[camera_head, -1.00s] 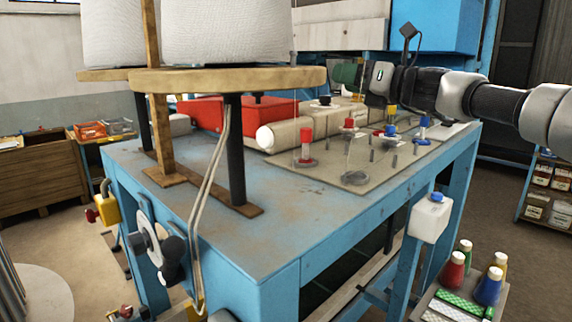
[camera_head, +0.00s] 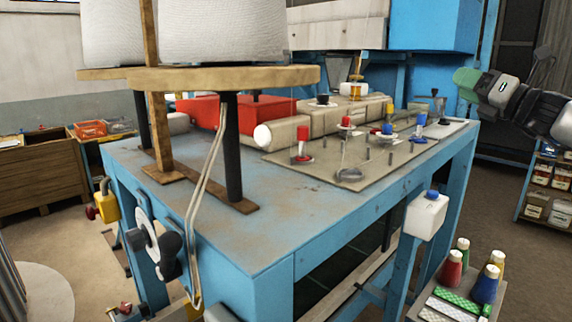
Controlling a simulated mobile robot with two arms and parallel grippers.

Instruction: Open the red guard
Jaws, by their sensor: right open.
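The red guard (camera_head: 203,111) is a red box-like cover on the blue machine table, behind the wooden stand post and left of the cream-coloured sewing head. Its front is partly hidden by the post and a dark leg. I cannot tell whether it is open or closed. My right gripper (camera_head: 464,84) is at the upper right, beyond the table's right edge and well apart from the guard. It is open, with no thing seen in it. My left gripper is not in view.
The blue table (camera_head: 250,225) carries a cream sewing head (camera_head: 325,122) and a metal plate (camera_head: 300,170) with thread posts. A round wooden shelf (camera_head: 230,78) with large white thread cones stands at the front left. A bottle tray (camera_head: 455,300) sits at lower right.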

